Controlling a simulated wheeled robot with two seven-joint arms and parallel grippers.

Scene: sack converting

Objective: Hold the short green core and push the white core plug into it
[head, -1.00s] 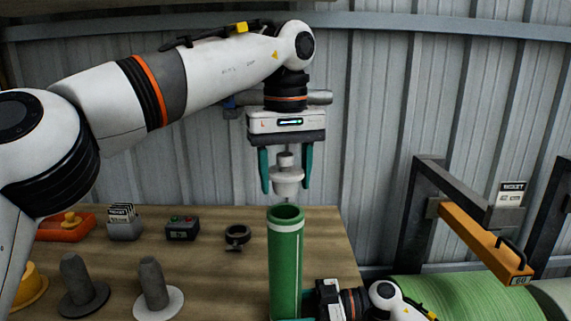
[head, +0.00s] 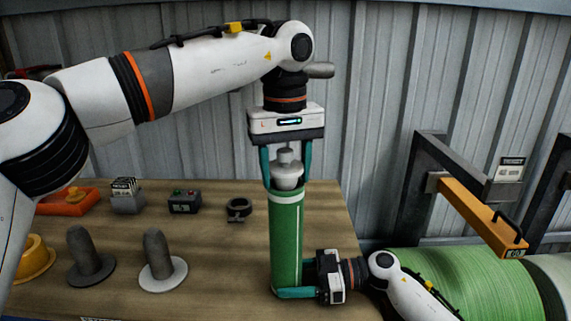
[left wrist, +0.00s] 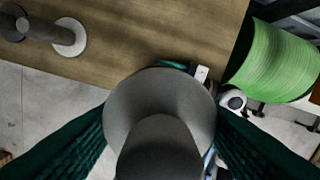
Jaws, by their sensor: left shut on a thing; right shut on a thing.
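The short green core (head: 286,240) stands upright at the table's front right, with a white band near its top and a white line down its side. My right gripper (head: 282,291) is shut on it near its bottom, from the right. In the left wrist view the plug (left wrist: 160,110) fills the middle between the fingers and hides most of the core.
Two grey plugs with flanges, one dark (head: 88,258) and one white-based (head: 160,262), stand on the table (head: 215,235) at left. A control box (head: 184,202) and a dark ring (head: 238,209) lie behind. A large green roll (head: 460,280) is at right.

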